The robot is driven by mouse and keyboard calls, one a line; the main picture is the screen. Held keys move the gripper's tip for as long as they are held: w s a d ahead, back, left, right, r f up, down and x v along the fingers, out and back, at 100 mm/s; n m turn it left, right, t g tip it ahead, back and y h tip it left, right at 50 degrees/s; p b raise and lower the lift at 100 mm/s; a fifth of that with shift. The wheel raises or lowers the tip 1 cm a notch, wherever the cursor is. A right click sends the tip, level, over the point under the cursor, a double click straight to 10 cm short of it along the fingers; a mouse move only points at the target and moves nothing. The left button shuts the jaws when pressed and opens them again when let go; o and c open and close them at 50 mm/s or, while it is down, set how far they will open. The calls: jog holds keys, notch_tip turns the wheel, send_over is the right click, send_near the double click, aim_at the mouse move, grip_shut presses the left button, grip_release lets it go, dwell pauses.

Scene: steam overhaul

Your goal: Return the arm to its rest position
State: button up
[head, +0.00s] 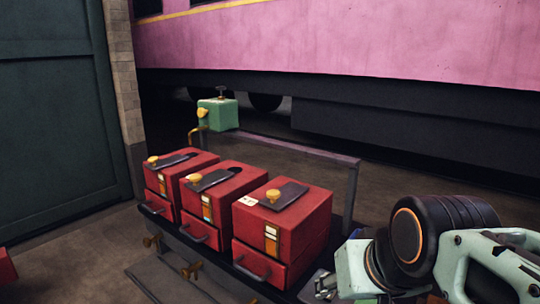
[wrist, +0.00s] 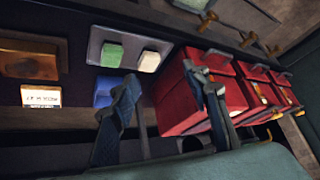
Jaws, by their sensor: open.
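My arm shows at the lower right of the head view, where part of my gripper (head: 325,284) is seen beside the nearest red box. In the wrist view my gripper (wrist: 163,80) has its two dark fingers spread apart with nothing held between them. Beyond the fingers are a red box (wrist: 183,102) and a grey tray (wrist: 100,47) with a green block (wrist: 113,53) and a cream block (wrist: 149,62). A blue block (wrist: 103,92) shows partly behind the left finger.
Three red boxes with brass knobs, the nearest one (head: 282,228) closest to my arm, stand in a row on a dark bench with a rail (head: 290,147). A green box (head: 218,114) is behind them. A pink carriage (head: 340,38) fills the back.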

jog(key=s+d+f+g, duration=0.1)
jog(key=s+d+f, duration=0.15)
jog(key=s, duration=0.25)
notch_tip(320, 180, up, 34)
jog(key=p, duration=3.5)
jog(key=shift+a+h, duration=0.4)
